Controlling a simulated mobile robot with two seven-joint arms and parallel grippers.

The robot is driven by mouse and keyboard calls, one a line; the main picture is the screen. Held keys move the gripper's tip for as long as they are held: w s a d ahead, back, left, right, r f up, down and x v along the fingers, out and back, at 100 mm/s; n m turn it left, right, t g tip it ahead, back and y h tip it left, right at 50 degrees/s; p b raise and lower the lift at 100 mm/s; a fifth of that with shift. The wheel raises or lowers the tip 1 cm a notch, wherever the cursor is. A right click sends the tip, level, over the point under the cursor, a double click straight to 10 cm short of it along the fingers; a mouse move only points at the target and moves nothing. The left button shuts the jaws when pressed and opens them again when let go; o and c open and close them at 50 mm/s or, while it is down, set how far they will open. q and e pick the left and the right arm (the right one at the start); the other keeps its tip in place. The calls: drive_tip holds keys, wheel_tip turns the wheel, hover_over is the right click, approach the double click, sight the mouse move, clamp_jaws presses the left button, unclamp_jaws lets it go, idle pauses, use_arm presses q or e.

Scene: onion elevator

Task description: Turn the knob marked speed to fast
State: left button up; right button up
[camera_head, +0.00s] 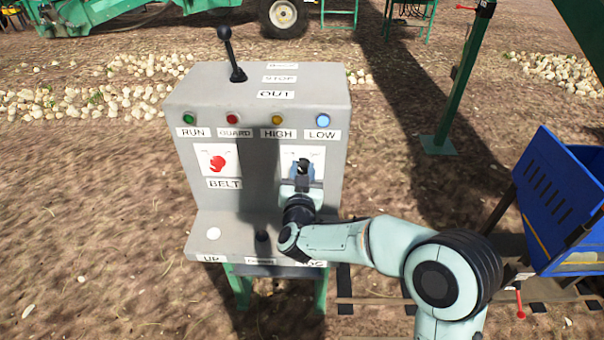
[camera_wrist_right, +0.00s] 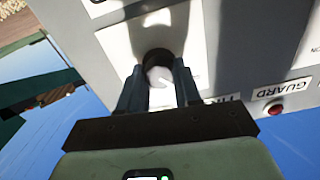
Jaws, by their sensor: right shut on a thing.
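The grey control console (camera_head: 255,95) stands in the middle of the head view. A dark knob (camera_head: 303,163) sits on a white plate (camera_head: 317,153) on the right of its front face, under the blue LOW lamp. My right gripper (camera_head: 302,174) is shut on this knob. In the right wrist view the knob (camera_wrist_right: 158,72) shows a pale face with a white mark between the two fingers (camera_wrist_right: 157,82). The label below the plate is hidden by my gripper, and I cannot read the dial marks. My left gripper is not in view.
A red knob (camera_head: 217,164) marked BELT is on the left of the face. Green, red, yellow and blue lamps line the top. A black lever (camera_head: 231,55) stands on top. A white button (camera_head: 213,234) is on the lower ledge. A blue bin (camera_head: 560,200) stands at right.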

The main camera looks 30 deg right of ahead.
drive_tip(key=m+b, duration=0.3)
drive_tip(key=shift+f, duration=0.15)
drive_tip(key=m+b, duration=0.3)
drive_tip(key=m, duration=0.1)
drive_tip(key=shift+d+b, duration=0.1)
drive_tip(key=shift+b, duration=0.2)
drive_tip(key=m+b, duration=0.6)
drive_tip(key=m, duration=0.2)
drive_tip(key=shift+f, duration=0.1)
drive_tip(key=shift+m+b, duration=0.45)
drive_tip(key=shift+m, duration=0.15)
drive_tip(key=shift+s+m, duration=0.1)
drive_tip(key=shift+m, duration=0.3)
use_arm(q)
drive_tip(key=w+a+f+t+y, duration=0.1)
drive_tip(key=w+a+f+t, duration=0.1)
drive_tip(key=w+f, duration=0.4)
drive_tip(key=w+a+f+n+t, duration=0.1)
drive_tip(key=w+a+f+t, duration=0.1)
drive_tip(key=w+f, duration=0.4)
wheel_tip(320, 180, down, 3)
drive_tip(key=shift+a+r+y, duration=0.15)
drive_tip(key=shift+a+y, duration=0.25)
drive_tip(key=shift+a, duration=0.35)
use_arm(e)
drive_tip(key=o, duration=1.1)
drive_tip(key=shift+c, duration=0.2)
